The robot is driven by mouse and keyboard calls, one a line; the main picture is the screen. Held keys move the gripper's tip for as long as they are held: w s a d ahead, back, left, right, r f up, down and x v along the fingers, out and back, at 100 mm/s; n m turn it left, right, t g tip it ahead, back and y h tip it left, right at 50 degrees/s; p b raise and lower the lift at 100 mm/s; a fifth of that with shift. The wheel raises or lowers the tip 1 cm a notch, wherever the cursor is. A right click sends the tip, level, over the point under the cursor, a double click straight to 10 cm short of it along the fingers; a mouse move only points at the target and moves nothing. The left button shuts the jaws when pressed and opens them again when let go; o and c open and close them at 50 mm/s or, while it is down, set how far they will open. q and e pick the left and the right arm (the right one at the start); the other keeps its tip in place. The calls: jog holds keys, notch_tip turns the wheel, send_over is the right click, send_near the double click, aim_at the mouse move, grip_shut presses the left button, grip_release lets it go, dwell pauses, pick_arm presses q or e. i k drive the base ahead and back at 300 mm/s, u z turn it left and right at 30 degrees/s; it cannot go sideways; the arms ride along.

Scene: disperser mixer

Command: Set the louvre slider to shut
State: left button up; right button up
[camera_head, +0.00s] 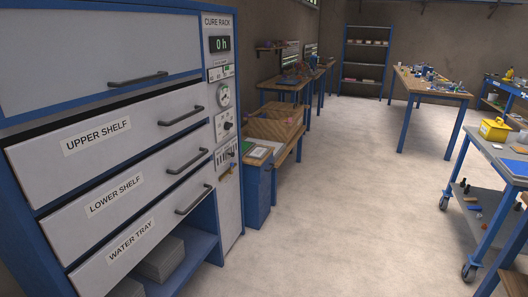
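The cure rack (226,252) stands at the left, a blue and grey cabinet with a narrow control panel on its right side. Low on that panel is a small vent-like plate (225,156) with dark vertical slots. A small yellowish part (229,169) sits around its lower edge; it may be the louvre slider, but it is too small to tell its setting. Neither of my grippers is in view.
The panel also holds a 0 h display (219,44), a round dial (223,95) and a knob (227,126). A blue side cabinet (257,190) stands just right of the rack. A trolley (485,175) is at the right; the floor (350,200) between is clear.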

aim_at(229, 153)
jog(key=z, duration=0.25)
jog(key=i, duration=2.05)
jog(key=u, duration=0.95)
